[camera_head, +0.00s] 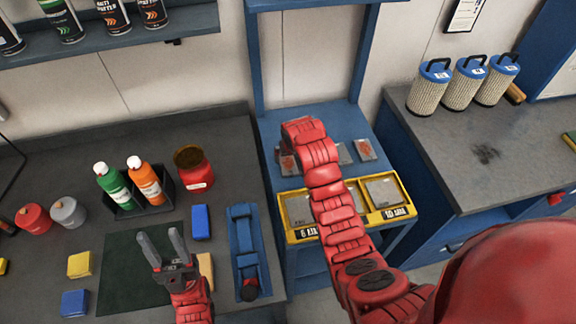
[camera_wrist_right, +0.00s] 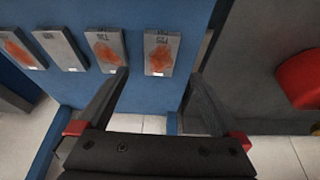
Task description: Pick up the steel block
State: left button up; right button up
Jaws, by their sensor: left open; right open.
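Several flat grey metal blocks stand in a row on the blue stand (camera_head: 345,122). In the head view, one with a red-orange mark (camera_head: 288,165), a plain one (camera_head: 345,153) and another marked one (camera_head: 366,150) show; my right arm hides part of the row. In the right wrist view, a marked block (camera_wrist_right: 161,53) lies ahead between the fingertips of my right gripper (camera_wrist_right: 158,76), which is open and empty. The plain grey block (camera_wrist_right: 60,50) is further left there. Which is the steel block I cannot tell. My left gripper (camera_head: 158,243) is open and empty over the dark green mat (camera_head: 120,285).
A yellow tray (camera_head: 408,213) with grey plates sits in front of the row, partly behind my right arm. The left bench holds bottles in a black caddy (camera_head: 155,208), a red jar (camera_head: 196,172) and a blue clamp-like tool (camera_head: 244,245). Filters (camera_head: 430,88) stand on the right cabinet.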

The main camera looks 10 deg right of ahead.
aim_at(288, 163)
jog(key=shift+b+x, duration=0.45)
jog(key=shift+x, duration=1.95)
jog(key=b+x, duration=0.1)
jog(key=x, duration=0.3)
jog(key=shift+w+f+b, duration=0.15)
jog(key=shift+w+b, duration=0.15)
jog(key=shift+b, duration=0.05)
jog(key=shift+c, duration=0.6)
grip_shut()
